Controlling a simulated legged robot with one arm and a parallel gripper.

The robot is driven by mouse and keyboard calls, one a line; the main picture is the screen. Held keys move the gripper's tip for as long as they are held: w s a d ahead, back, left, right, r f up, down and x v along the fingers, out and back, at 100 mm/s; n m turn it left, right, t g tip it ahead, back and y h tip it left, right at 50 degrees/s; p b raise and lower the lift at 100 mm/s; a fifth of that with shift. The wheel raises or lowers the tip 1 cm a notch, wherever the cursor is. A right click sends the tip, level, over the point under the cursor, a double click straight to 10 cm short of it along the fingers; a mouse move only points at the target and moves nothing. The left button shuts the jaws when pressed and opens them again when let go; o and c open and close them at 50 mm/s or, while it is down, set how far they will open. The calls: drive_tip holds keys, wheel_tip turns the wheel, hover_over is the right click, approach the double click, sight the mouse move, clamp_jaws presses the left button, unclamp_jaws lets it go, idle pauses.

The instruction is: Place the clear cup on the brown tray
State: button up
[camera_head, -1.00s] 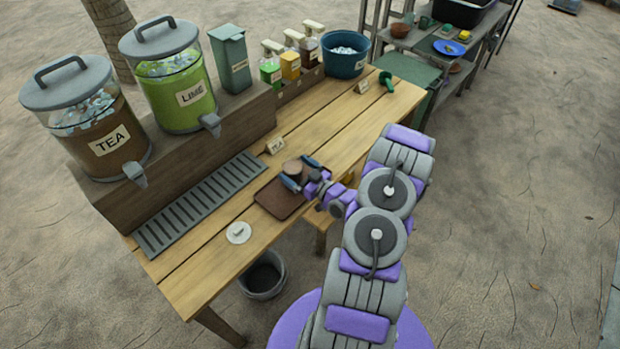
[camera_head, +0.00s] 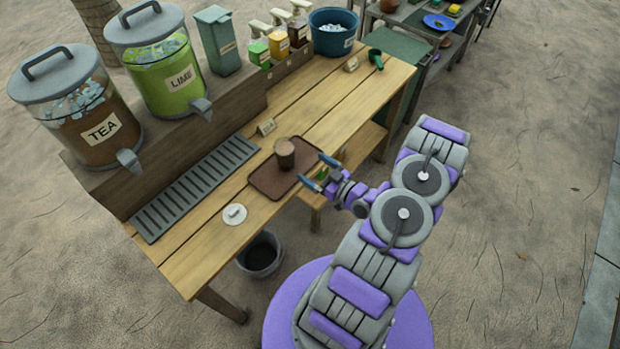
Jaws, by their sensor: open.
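A small cup with brown contents (camera_head: 285,153) stands upright on the brown tray (camera_head: 268,183), toward the tray's back part. The tray lies flat on the wooden table near its front edge. My gripper (camera_head: 318,172) is open and empty, to the right of the cup and apart from it, over the tray's right end. Its two blue-tipped fingers point left toward the cup.
A tea dispenser (camera_head: 84,125) and a lime dispenser (camera_head: 168,80) stand on a raised wooden shelf at the left. A grey drip grate (camera_head: 195,188), a white lid (camera_head: 234,214) and a small label card (camera_head: 266,127) lie near the tray. A bin (camera_head: 261,254) stands below the table.

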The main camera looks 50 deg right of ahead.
drive_tip(key=w+g, duration=0.1)
drive_tip(key=w+d+n+g, duration=0.1)
drive_tip(key=w+g, duration=0.1)
drive_tip(key=w+n+g, duration=0.1)
drive_tip(key=shift+w+d+f+g, duration=0.2)
drive_tip(key=shift+d+f+g, duration=0.1)
wheel_tip(320, 180, up, 9)
drive_tip(key=w+g+h, duration=0.3)
drive_tip(key=g, duration=0.3)
drive_tip(key=s+a+r+m+g+h, duration=0.2)
drive_tip(key=s+a+r+g, duration=0.3)
drive_tip(key=a+r, duration=0.55)
drive_tip(key=s+a+r+g+y, duration=0.2)
drive_tip(key=s+a+r, duration=0.3)
drive_tip(key=s+a, duration=0.6)
drive_tip(key=s+a+r+g+y, duration=0.1)
drive_tip(key=s+a+r, duration=0.4)
drive_tip(key=s+a, duration=0.6)
drive_tip(key=shift+s+a+m+g+y, duration=0.2)
drive_tip(key=shift+s+m+g+y, duration=0.25)
drive_tip(key=shift+s, duration=0.25)
drive_tip(key=shift+d+r, duration=0.1)
